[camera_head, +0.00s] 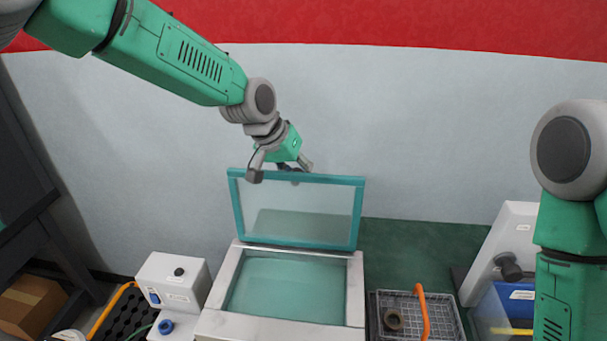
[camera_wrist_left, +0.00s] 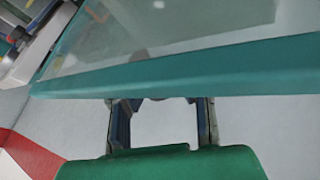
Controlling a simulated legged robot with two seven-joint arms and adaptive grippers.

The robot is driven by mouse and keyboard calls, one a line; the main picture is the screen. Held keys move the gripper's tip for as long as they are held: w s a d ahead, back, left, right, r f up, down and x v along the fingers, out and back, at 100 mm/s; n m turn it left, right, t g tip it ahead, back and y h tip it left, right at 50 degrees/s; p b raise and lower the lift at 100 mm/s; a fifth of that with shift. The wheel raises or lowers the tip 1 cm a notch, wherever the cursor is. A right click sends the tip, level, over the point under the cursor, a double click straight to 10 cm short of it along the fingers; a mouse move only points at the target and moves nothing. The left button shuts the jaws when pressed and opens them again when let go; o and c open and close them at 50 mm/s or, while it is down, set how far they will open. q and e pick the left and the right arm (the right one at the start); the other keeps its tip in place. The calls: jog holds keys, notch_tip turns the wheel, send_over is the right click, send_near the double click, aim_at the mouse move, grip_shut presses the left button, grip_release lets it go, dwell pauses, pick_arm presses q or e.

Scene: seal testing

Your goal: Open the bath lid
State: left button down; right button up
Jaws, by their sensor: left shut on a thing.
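The bath lid (camera_head: 300,178) is a clear panel in a teal frame. It stands raised, near upright, at the back edge of the white bath (camera_head: 228,275), whose opening shows greenish liquid or glass. My left gripper (camera_head: 280,172) is at the top edge of the lid, shut on it. In the left wrist view the lid's teal frame (camera_wrist_left: 180,82) crosses the picture, and the left gripper's fingers (camera_wrist_left: 160,105) reach up to it, their tips partly hidden by the frame. My right gripper is not in view; only my right arm shows at the right edge.
A white box unit (camera_head: 178,283) stands left of the bath. A wire basket (camera_head: 450,310) with an orange handle and a dark ring is to the right. A blue bin (camera_head: 500,308) and a white stand (camera_head: 512,235) are farther right. Green table surface (camera_head: 420,250) is clear behind the basket.

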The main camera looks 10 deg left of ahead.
pick_arm(q)
jog(key=shift+w+a+r, duration=0.15)
jog(key=shift+a+r, duration=0.05)
jog(key=c, duration=1.2)
grip_release()
jog(key=shift+a, duration=0.1)
jog(key=shift+s+a, duration=0.25)
jog(key=shift+s, duration=0.05)
jog(key=shift+a+r, duration=0.15)
jog(key=shift+r, duration=0.15)
jog(key=v, duration=1)
jog(key=shift+s+a+r, duration=0.15)
jog(key=shift+s+a, duration=0.05)
jog(key=shift+s, duration=0.05)
jog(key=shift+a+r, duration=0.3)
jog(key=shift+a, duration=0.05)
